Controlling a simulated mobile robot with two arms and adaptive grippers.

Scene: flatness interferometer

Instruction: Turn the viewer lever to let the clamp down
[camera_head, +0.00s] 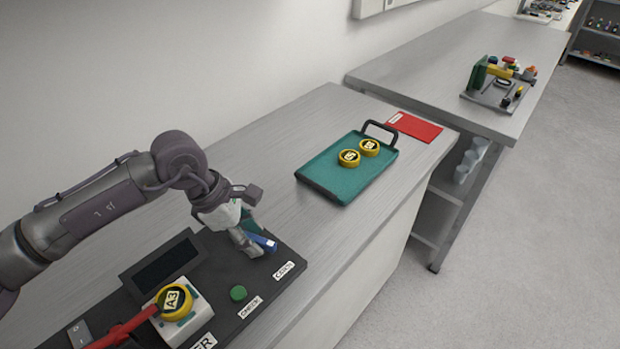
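The viewer is a white block (198,309) on a dark base, with a yellow-rimmed disc marked A3 (172,299) on top, tilted toward me. A red lever (124,329) runs from the lower left up to the disc's left edge. I cannot make out the clamp as a separate part. My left gripper (254,232) is right of and behind the viewer, well apart from the lever. It is over a teal and blue piece (263,243) by the CARDS label; its fingers partly hide this piece, and I cannot tell whether they grip it. My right gripper is not in view.
The dark base (262,291) carries a green button (238,293) and a dark screen (160,262) behind the viewer. A teal tray (342,184) with two yellow-rimmed discs and a red folder (414,126) lie farther back. Bench between base and tray is clear.

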